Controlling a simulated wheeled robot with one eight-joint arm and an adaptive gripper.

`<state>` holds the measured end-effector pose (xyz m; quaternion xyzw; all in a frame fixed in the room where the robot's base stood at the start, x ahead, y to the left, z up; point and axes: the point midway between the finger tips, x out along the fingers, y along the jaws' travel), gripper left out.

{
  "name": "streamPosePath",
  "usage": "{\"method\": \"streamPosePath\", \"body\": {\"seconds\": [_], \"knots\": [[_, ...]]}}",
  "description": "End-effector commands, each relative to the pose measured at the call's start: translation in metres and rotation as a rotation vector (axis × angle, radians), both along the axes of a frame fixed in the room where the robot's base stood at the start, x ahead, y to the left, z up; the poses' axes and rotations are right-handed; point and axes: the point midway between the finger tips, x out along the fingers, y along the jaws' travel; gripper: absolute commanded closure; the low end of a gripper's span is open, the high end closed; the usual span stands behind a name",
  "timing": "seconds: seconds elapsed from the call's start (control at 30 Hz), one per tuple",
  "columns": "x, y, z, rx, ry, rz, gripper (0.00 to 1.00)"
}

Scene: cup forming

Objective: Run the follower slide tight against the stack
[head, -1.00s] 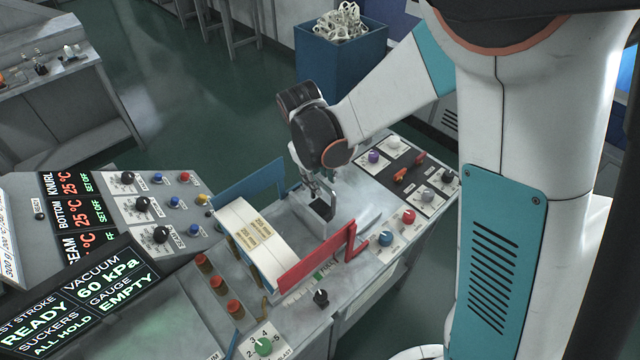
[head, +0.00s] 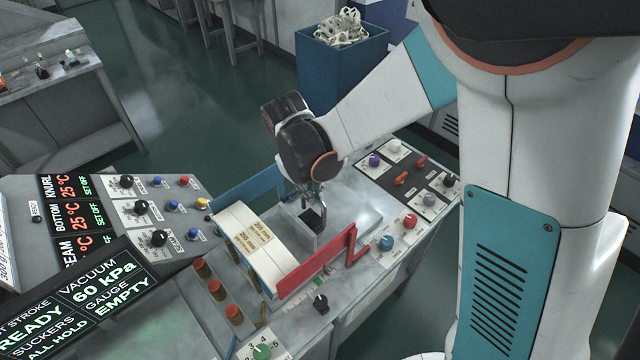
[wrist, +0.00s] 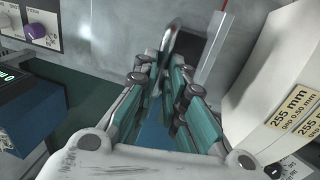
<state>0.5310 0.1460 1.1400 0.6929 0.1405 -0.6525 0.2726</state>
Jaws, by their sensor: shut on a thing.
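The stack (head: 246,236) is a pale cream block with yellow labels, standing between a blue side plate and a red one. It also shows at the right of the wrist view (wrist: 280,85), where a label reads 255 mm. The follower slide (head: 312,219) is a grey metal block with a dark recess, just right of the stack. My gripper (head: 311,192) is above it, shut on its bright metal handle (wrist: 172,38). The fingers hide part of the handle.
The blue plate (head: 252,190) stands behind the stack and the red plate (head: 314,262) in front. Red-capped posts (head: 215,289) stand to the left. A knob panel (head: 410,180) is at the right. The bed right of the slide is clear.

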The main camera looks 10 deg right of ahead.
Motion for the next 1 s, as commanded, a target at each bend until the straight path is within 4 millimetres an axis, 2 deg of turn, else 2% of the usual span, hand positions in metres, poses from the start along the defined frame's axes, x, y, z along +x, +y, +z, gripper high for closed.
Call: {"method": "streamPosePath", "body": {"seconds": [0.03,0.1,0.3,0.7,0.73,0.8,1.0], "knots": [[-0.009,0.014,-0.003,0.002,0.001,0.008,1.00],[-0.018,0.028,-0.003,0.002,0.001,0.008,1.00],[-0.037,0.055,-0.001,0.002,0.001,0.004,1.00],[-0.041,0.061,0.000,0.002,0.000,0.001,1.00],[-0.041,0.061,0.000,0.002,0.000,0.001,0.84],[-0.041,0.061,0.000,0.002,0.000,0.001,0.69],[-0.041,0.060,0.000,0.001,0.001,0.001,0.69]]}}
